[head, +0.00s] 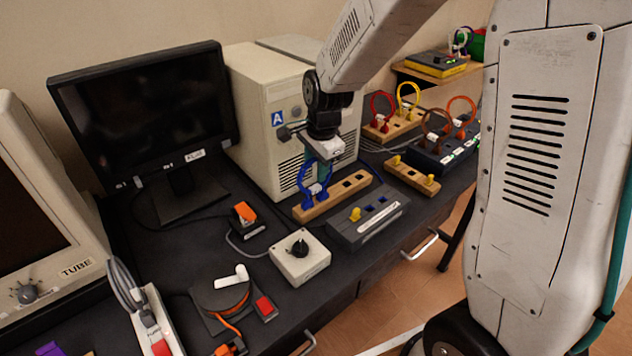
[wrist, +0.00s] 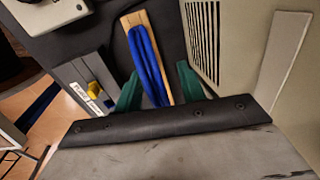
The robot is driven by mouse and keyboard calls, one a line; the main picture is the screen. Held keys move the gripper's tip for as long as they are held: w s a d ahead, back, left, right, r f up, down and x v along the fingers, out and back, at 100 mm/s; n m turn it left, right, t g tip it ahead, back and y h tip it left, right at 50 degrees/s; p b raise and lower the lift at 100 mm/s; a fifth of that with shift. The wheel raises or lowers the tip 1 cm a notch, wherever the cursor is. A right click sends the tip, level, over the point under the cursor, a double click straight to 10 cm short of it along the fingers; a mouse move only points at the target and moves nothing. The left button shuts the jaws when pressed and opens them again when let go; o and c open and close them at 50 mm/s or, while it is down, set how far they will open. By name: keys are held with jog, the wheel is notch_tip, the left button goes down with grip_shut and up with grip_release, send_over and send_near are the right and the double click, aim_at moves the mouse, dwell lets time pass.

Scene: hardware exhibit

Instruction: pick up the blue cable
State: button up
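The blue cable (head: 302,181) is an upright loop on a wooden block (head: 346,190) in front of the beige computer tower. In the wrist view, the cable (wrist: 146,62) runs over the wooden strip, between the two green fingers of my gripper (wrist: 158,72). The fingers stand apart, with a gap on each side of the cable. In the head view, my gripper (head: 323,168) points down right at the loop and hides part of it. Whether it touches the cable is unclear.
The beige tower (head: 262,110) stands close behind. A grey socket box (head: 370,215) with a yellow plug is in front. A wooden block with red and yellow cables (head: 395,125) is at the back right. A beige knob box (head: 300,262) sits front left.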

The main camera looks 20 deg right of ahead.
grip_shut()
jog(key=shift+r, duration=0.1)
